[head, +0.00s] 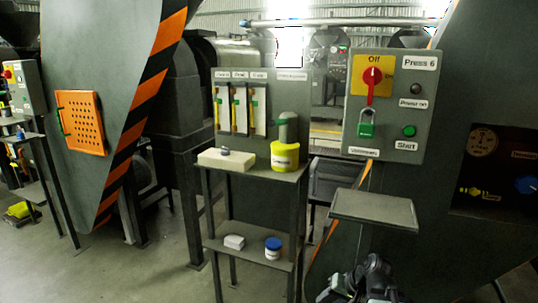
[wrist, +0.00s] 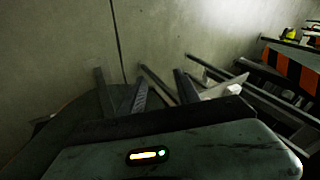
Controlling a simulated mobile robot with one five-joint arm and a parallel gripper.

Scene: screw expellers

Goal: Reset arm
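My dark arm (head: 368,282) is folded low at the bottom edge of the head view, right of centre, in front of and below a small grey shelf. Its fingers cannot be made out there against the dark links. Nothing held can be seen. The wrist view looks over a grey-green rounded body, likely part of my own base, with a small lit indicator. Several dark bars rise beyond it against the floor; I cannot tell whether any are my fingers.
The empty grey shelf (head: 374,210) juts out under the Press 6 control box (head: 390,105), whose padlock (head: 366,124) is green. Left of it stands a two-tier stand (head: 290,176) with a yellow-green can (head: 285,155) and a pale block (head: 226,160). Concrete floor (head: 135,275) is clear at lower left.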

